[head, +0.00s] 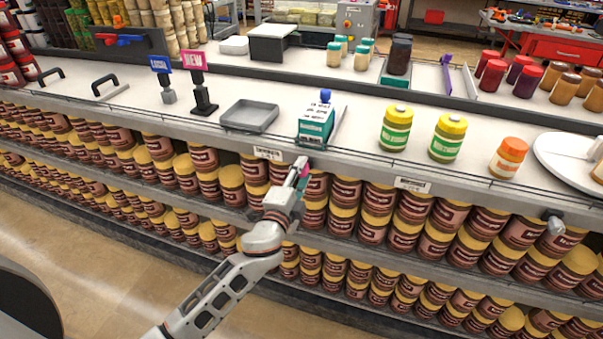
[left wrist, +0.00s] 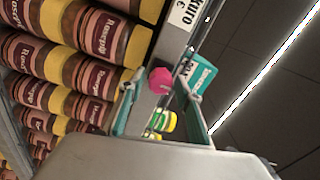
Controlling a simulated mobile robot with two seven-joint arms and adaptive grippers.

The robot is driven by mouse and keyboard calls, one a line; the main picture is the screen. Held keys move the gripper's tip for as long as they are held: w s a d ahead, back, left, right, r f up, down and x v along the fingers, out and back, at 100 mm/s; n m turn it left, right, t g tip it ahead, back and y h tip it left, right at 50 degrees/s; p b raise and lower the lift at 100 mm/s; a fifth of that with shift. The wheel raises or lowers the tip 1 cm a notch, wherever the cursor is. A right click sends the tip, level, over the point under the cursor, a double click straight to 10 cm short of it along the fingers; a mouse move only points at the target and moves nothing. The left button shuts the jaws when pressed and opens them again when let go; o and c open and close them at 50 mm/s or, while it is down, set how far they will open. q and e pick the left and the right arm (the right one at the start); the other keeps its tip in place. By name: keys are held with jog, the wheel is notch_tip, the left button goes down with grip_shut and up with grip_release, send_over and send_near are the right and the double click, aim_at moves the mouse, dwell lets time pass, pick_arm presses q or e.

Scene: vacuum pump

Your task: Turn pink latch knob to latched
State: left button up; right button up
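The pink latch knob (left wrist: 160,80) shows in the left wrist view, on the shelf's front edge beside a price label. In the head view a small pink patch (head: 305,171) shows at my left gripper's tip, below the counter edge; the arm hides most of it. My left gripper (head: 298,178) reaches up to the shelf front. In the left wrist view its two fingers (left wrist: 158,103) are apart, with the knob between or just beyond their tips. I cannot tell whether they touch it. The knob's turned position is unclear. My right gripper is not in view.
A teal-and-white box with a blue top (head: 316,122) stands on the counter above the gripper. A grey tray (head: 250,116), yellow-lidded jars (head: 396,128) and sign stands (head: 200,92) share the counter. Rows of brown jars (head: 376,214) fill the shelves close around the arm.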

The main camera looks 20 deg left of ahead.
pick_arm(q)
jog(key=shift+s, duration=0.2)
jog(key=s, duration=1.1)
jog(key=shift+s+a, duration=0.2)
jog(key=shift+s, duration=0.1)
jog(key=s+f+n+g+h, duration=0.1)
jog(key=s+f+n+g, duration=0.2)
jog(key=s+f+n, duration=0.3)
jog(key=s+f+n+g+h, duration=0.1)
jog(key=s+f+n+g, duration=0.3)
jog(key=s+f, duration=0.9)
notch_tip(320, 180, down, 5)
jog(key=shift+a+r+n, duration=0.1)
jog(key=shift+a+n, duration=0.05)
jog(key=shift+n, duration=0.85)
